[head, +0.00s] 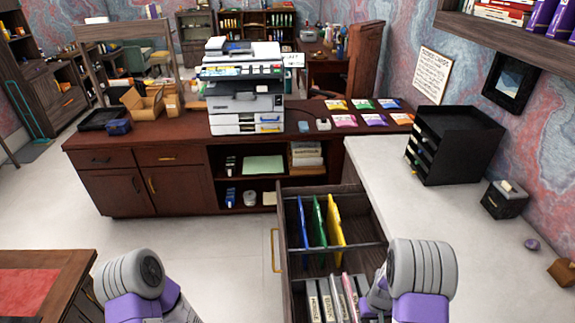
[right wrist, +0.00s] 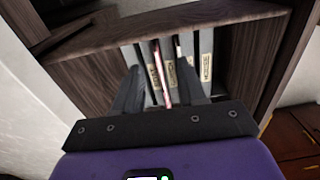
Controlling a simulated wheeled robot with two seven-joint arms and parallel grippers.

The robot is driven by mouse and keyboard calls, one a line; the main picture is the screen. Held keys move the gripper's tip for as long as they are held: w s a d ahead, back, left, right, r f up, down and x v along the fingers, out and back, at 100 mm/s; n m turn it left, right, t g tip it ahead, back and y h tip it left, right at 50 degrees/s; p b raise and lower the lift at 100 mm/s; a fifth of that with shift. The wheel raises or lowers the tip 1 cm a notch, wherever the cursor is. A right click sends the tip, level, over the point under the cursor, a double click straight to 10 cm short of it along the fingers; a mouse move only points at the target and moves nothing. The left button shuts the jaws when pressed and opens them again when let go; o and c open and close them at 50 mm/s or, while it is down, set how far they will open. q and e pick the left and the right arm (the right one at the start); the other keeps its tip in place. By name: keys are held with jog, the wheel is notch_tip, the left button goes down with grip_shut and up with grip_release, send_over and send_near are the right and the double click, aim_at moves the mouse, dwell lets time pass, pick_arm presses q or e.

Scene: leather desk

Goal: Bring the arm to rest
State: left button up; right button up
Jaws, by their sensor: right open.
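My right gripper (right wrist: 158,65) is open in the right wrist view. Its two dark fingers point at a row of grey binders (right wrist: 206,72) in the open drawer. A red-edged binder (right wrist: 164,78) shows between the fingers; I cannot tell whether they touch it. In the head view my right arm hangs over the near right of the drawer (head: 284,262) and hides most of that gripper. My left arm shows at the bottom left, but its gripper is out of frame.
Blue, green and yellow folders (head: 335,220) stand in the drawer's far section. A white desktop (head: 390,190) with a black tray stack (head: 455,145) lies to the right. A dark cabinet with a printer (head: 245,100) stands beyond. The floor (head: 190,240) at left is clear.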

pick_arm(q)
notch_tip(320, 180, down, 10)
jog(key=w+b, duration=0.1)
jog(key=b, duration=0.7)
jog(key=shift+w+b, duration=0.2)
jog(key=shift+b, duration=0.2)
pick_arm(e)
jog(key=s+a+f+m+y, duration=0.3)
jog(key=s+a+f+y, duration=0.1)
jog(key=s+a+f, duration=0.9)
notch_tip(320, 180, down, 2)
jog(key=shift+s+a+f+t, duration=0.1)
jog(key=shift+s+a+t, duration=0.2)
jog(key=shift+a, duration=0.95)
